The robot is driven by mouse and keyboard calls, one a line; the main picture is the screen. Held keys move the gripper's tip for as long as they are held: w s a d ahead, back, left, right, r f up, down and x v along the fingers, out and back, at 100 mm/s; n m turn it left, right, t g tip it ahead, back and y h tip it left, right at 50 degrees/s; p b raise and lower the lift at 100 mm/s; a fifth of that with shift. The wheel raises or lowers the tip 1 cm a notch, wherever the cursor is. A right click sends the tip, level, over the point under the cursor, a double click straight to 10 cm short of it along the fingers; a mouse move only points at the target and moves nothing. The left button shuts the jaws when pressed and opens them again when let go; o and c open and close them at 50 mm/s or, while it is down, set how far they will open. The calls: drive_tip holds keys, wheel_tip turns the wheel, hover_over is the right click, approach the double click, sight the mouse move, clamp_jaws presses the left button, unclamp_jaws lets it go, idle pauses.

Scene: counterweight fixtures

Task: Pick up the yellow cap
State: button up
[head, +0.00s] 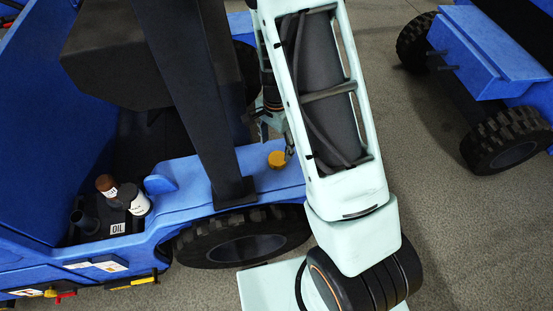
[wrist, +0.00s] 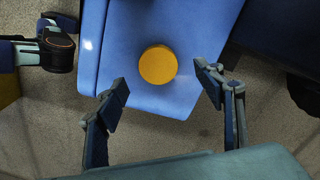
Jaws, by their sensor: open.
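The yellow cap (head: 277,159) sits on the blue fender of a vehicle, just left of my arm in the head view. In the wrist view the round yellow cap (wrist: 158,64) lies on the blue surface (wrist: 125,45), above the gap between my fingers. My gripper (wrist: 162,92) is open and empty, with one finger on each side of that gap and the cap beyond the fingertips. In the head view my gripper is mostly hidden behind my arm.
A black post (head: 233,190) rises from the fender beside the cap. A white bottle (head: 133,198) and a brown-capped container (head: 106,186) stand in a tray area at left. A black wheel (head: 245,238) is below the fender. Another blue vehicle (head: 490,60) stands at right, with open floor between.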

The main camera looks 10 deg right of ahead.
sight(278, 158)
drive_tip(key=f, duration=0.4)
drive_tip(key=f+b, duration=0.1)
drive_tip(key=shift+d+f, duration=0.25)
drive_tip(key=shift+f, duration=0.15)
drive_tip(key=c, duration=1.1)
